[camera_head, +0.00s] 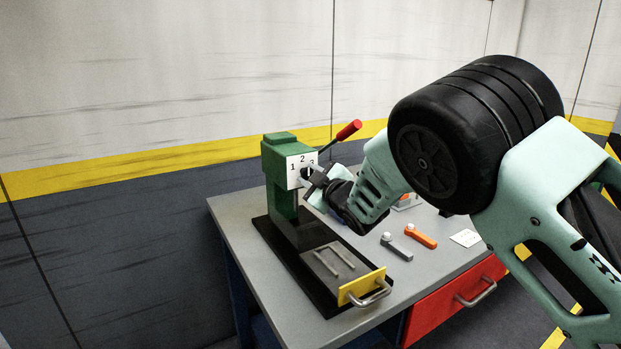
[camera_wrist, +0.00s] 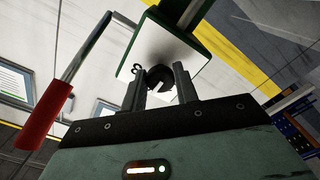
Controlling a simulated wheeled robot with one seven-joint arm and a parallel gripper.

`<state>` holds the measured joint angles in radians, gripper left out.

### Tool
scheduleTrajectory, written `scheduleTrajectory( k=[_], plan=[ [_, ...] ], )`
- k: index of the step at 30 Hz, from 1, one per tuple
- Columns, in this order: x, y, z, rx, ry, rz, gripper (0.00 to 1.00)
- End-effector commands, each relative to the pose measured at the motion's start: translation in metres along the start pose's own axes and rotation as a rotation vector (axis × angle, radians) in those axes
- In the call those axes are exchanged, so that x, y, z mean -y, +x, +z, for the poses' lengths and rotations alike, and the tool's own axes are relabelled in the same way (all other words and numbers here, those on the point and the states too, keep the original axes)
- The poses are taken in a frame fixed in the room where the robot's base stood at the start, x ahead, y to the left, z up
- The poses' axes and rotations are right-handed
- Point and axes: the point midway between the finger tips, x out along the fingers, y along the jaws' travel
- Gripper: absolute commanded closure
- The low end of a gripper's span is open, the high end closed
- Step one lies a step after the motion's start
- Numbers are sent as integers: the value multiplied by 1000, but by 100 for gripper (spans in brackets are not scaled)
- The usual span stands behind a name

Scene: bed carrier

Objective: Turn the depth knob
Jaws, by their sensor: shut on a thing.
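The depth knob (camera_wrist: 164,92) is a dark round knob with a white mark, on the white numbered dial plate (camera_head: 295,173) of the green machine (camera_head: 276,160). My gripper (camera_head: 308,178) reaches the dial from the right in the head view and covers most of the knob there. In the wrist view my gripper (camera_wrist: 167,88) has its two dark fingers on either side of the knob, shut on it. The numbers 1, 2 and part of 3 show on the plate in the head view.
A red-handled lever (camera_head: 348,130) sticks out above my gripper; it also shows in the wrist view (camera_wrist: 44,115). A sliding tray with a yellow front (camera_head: 362,285) sits below. Grey (camera_head: 397,248) and orange (camera_head: 421,236) levers lie on the grey table (camera_head: 235,216).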

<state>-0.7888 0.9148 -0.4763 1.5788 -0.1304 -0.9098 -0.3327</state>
Motion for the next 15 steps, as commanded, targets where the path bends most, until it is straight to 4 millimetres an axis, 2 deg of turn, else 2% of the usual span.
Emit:
scheduleTrajectory(
  k=[3, 4, 6, 15],
  plan=[
    [1, 0, 0, 1, 1, -2, 93],
    [1, 0, 0, 1, 1, -2, 65],
    [1, 0, 0, 1, 1, -1, 48],
    [0, -1, 0, 1, 1, 0, 48]
  ],
)
